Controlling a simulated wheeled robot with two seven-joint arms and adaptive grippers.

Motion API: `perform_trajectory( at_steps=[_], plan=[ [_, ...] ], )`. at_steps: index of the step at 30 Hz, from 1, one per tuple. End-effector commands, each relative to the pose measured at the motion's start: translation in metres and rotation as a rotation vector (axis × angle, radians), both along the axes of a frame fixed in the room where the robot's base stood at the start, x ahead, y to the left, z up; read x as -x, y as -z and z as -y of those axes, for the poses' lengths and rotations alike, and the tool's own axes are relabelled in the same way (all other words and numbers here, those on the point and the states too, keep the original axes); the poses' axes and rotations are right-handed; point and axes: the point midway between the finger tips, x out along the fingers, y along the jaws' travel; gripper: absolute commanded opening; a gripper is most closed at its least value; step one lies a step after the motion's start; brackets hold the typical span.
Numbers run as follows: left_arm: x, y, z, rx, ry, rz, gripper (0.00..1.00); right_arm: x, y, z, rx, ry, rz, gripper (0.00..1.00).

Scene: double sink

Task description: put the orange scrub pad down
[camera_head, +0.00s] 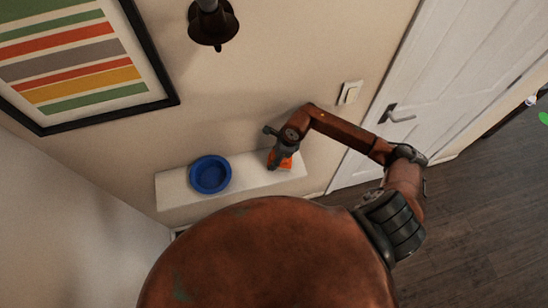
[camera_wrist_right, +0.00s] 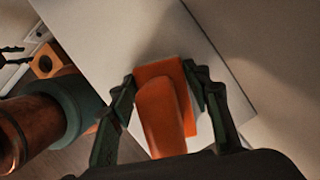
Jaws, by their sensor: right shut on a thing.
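The orange scrub pad (camera_head: 286,163) is at the right end of a narrow white shelf (camera_head: 262,180) on the wall. In the right wrist view the orange scrub pad (camera_wrist_right: 163,108) sits between the two fingers of my right gripper (camera_wrist_right: 163,90), which is shut on it. In the head view my right gripper (camera_head: 278,155) covers part of the pad. The pad is over the shelf; I cannot tell whether it touches the surface. My left gripper is not in view.
A round blue bowl (camera_head: 210,174) stands on the shelf left of the pad. A framed striped picture (camera_head: 80,60), a dark wall lamp (camera_head: 212,26) and a light switch (camera_head: 349,92) are on the wall. A white door (camera_head: 440,90) is at the right.

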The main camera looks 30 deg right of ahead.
Motion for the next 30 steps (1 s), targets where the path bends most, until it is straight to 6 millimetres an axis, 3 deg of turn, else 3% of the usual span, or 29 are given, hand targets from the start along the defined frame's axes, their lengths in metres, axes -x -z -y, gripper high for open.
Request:
perform_trajectory(
  at_steps=[8, 9, 16, 25, 30],
  plan=[
    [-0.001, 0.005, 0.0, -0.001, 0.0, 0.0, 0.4, 0.0, 0.003, 0.0, 0.0, -0.001, 0.002, 0.18],
    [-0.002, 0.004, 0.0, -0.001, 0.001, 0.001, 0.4, 0.0, 0.003, 0.0, 0.001, 0.0, 0.001, 0.46],
    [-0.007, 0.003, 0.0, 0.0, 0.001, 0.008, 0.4, 0.0, 0.002, 0.0, 0.001, 0.0, 0.001, 0.62],
    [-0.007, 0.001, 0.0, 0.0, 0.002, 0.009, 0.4, 0.0, 0.001, 0.0, 0.001, 0.0, 0.001, 0.62],
    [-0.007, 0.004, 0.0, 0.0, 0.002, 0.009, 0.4, 0.001, -0.014, 0.005, 0.002, 0.0, 0.005, 0.62]
  ],
)
